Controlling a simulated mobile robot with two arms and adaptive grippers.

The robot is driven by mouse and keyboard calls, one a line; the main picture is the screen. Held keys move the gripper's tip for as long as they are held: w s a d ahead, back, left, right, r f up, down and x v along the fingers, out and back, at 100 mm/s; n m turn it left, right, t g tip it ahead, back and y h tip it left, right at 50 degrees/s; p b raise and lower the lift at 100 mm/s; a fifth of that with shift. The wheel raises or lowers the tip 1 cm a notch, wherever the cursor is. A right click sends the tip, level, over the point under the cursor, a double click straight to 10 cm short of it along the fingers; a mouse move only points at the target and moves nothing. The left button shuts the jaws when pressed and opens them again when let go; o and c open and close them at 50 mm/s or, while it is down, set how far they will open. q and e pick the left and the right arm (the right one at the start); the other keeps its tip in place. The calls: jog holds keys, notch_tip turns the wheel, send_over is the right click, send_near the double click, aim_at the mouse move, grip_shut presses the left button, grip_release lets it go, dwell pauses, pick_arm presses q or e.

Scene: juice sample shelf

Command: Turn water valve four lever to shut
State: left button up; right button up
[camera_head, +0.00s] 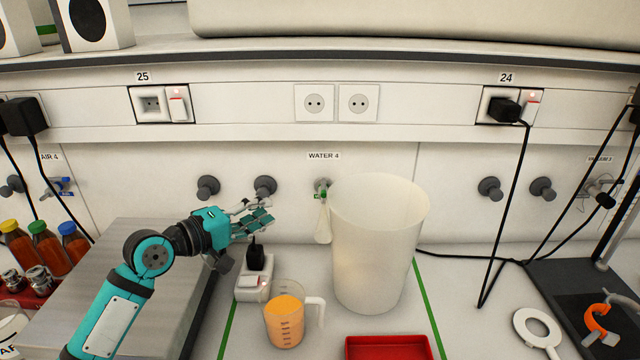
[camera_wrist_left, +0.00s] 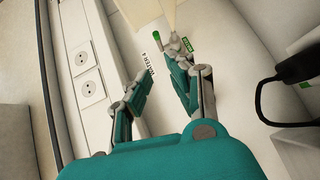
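The water four valve (camera_head: 322,186) sits on the back wall under the "WATER 4" label (camera_head: 323,156), with a pale hose (camera_head: 323,222) hanging below it. In the left wrist view the valve (camera_wrist_left: 176,44) is near the top, with a green-tipped part, apparently the lever (camera_wrist_left: 156,37), beside it and a green tag (camera_wrist_left: 187,44). My left gripper (camera_head: 262,212) is left of the valve in the head view, apart from it. In the left wrist view its fingers (camera_wrist_left: 158,82) are spread with nothing between them. The lever's exact angle is hard to tell. My right gripper is not visible.
A tall white bin (camera_head: 378,250) stands close right of the valve. Below my gripper are a white socket block with a black plug (camera_head: 255,257) and a jug of orange juice (camera_head: 284,325). Two dark knobs (camera_head: 265,187) (camera_head: 208,188) stick out left of the valve.

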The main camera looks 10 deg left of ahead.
aim_at(324, 187)
pick_arm(q)
jog(key=p+x, duration=0.3)
jog(key=x, duration=1.3)
jog(key=shift+s, duration=0.1)
grip_shut()
